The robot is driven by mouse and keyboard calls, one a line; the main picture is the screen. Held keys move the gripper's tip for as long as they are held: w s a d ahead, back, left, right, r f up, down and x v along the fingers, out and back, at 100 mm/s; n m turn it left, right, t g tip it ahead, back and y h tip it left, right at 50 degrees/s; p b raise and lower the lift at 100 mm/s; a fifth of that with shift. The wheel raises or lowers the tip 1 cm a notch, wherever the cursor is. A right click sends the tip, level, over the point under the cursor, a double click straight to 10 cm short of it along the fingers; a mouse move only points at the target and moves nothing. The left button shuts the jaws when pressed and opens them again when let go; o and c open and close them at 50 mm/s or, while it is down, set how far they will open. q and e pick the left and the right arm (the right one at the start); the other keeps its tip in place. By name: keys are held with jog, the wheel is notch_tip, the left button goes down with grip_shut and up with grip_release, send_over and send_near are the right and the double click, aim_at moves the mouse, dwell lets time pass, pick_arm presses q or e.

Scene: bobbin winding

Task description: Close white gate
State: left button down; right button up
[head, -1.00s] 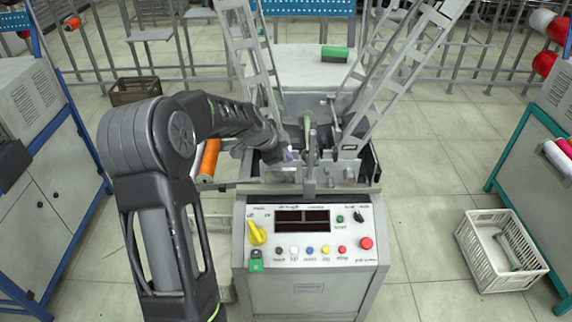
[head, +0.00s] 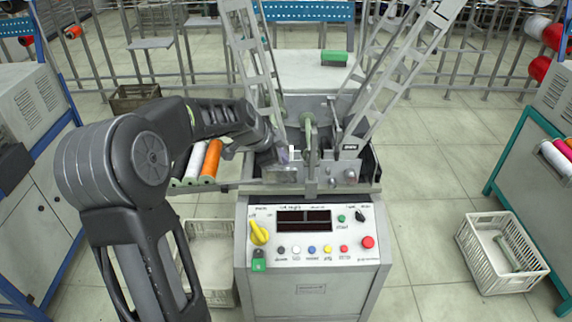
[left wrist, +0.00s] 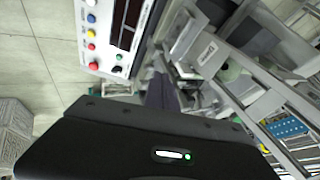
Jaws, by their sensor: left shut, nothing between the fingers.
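The winding machine (head: 315,268) stands in the middle of the head view, its working bay above the control panel. A pale upright plate (head: 281,175) is at the front left of the bay, and a labelled grey plate (head: 350,149) at its right. I cannot tell for sure which part is the white gate. My left gripper (head: 284,156) is shut and empty in the left of the bay, just behind the pale plate; contact is unclear. In the left wrist view the fingers (left wrist: 161,93) point into the bay, partly hidden by the wrist housing. My right gripper is not in view.
Two ladder-like frames (head: 248,62) (head: 398,75) rise from the bay on both sides of my gripper. White and orange spools (head: 210,160) lie left of it. A white crate (head: 503,252) is on the floor at right. Blue-framed and green-framed machines stand at the sides.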

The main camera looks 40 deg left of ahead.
pick_arm(q)
jog(key=v, duration=0.5)
jog(key=shift+s+r, duration=0.2)
dwell(0.3)
